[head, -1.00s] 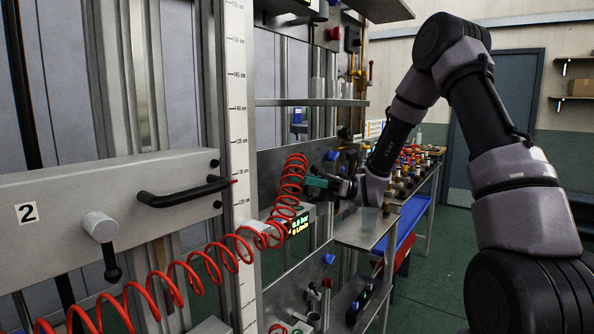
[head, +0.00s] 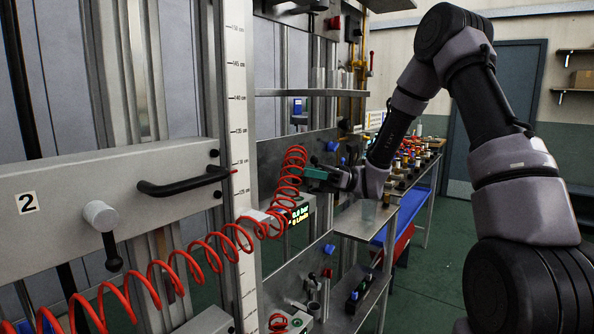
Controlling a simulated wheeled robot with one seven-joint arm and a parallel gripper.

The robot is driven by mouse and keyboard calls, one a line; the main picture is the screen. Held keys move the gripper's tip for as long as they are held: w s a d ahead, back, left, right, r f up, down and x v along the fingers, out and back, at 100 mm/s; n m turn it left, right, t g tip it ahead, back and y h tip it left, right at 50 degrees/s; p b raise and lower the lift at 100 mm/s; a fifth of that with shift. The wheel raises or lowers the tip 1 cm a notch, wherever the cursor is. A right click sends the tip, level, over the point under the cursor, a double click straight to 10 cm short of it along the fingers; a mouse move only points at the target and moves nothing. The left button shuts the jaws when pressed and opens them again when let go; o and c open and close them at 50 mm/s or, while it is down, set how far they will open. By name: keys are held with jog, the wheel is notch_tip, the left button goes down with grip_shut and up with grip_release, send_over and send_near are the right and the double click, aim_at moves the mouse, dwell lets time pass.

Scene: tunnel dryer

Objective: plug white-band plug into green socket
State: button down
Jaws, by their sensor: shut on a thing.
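My gripper (head: 312,174) is at the metal panel (head: 270,160) in the middle of the head view, with its fingers pointing left. It is shut on a small plug at the upper end of the red coiled hose (head: 292,172). The plug is mostly hidden by the fingers and the coil, and its white band cannot be made out. A green block shows at the fingertips. I cannot tell whether it is part of the gripper or the green socket, nor whether the plug touches a socket.
A grey beam (head: 100,195) with a black handle (head: 185,182) stands at the left, beside a white ruler strip (head: 238,120). A lit display (head: 300,215) is below the gripper. A bench with several small fittings (head: 410,160) stands behind. The floor at right is clear.

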jog(key=shift+f, duration=1.15)
dwell(0.5)
jog(key=c, duration=0.6)
grip_release()
jog(key=v, duration=1)
jog(key=shift+w+d+f, duration=0.15)
jog(key=shift+d, duration=0.2)
